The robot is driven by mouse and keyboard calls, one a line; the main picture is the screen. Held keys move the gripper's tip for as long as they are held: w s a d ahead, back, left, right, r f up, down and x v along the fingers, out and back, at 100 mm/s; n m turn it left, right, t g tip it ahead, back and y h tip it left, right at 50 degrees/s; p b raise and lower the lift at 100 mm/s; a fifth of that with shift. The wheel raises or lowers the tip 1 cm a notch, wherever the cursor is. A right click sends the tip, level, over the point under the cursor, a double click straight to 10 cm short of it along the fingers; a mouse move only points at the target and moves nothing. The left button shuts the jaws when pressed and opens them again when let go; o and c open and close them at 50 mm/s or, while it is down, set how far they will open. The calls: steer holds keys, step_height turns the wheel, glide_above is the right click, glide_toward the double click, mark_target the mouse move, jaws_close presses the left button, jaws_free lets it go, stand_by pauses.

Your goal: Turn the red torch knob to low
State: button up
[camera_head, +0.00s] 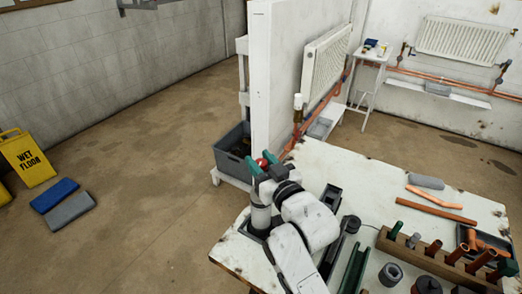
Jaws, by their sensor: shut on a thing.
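The red torch knob (262,162) shows as a small red spot between the green fingertips of my gripper (265,165).
A white partition (275,80) with a radiator (325,60) stands behind. A grey bin (235,152) is left of it. Open floor lies left, with a wet-floor sign (28,158).

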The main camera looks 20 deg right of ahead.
steer(key=shift+d+r+n+y, duration=0.15)
steer(key=shift+n+y, duration=0.25)
steer(key=shift+y, duration=0.3)
steer(key=shift+f+n+g+y+b, duration=0.3)
steer(key=shift+n+y+b, duration=0.35)
steer(key=shift+y, duration=0.25)
steer(key=n+y+b, duration=0.1)
steer(key=b, duration=0.1)
steer(key=shift+g+y+b, duration=0.4)
steer(key=shift+n+b, duration=0.25)
steer(key=shift+b, duration=0.2)
steer(key=shift+r+n+g+y+b, duration=0.1)
steer(key=shift+n+g+y+b, duration=0.35)
steer(key=shift+y+b, duration=0.6)
steer(key=shift+h, duration=0.25)
steer(key=o, duration=0.9)
steer(key=shift+o, duration=0.2)
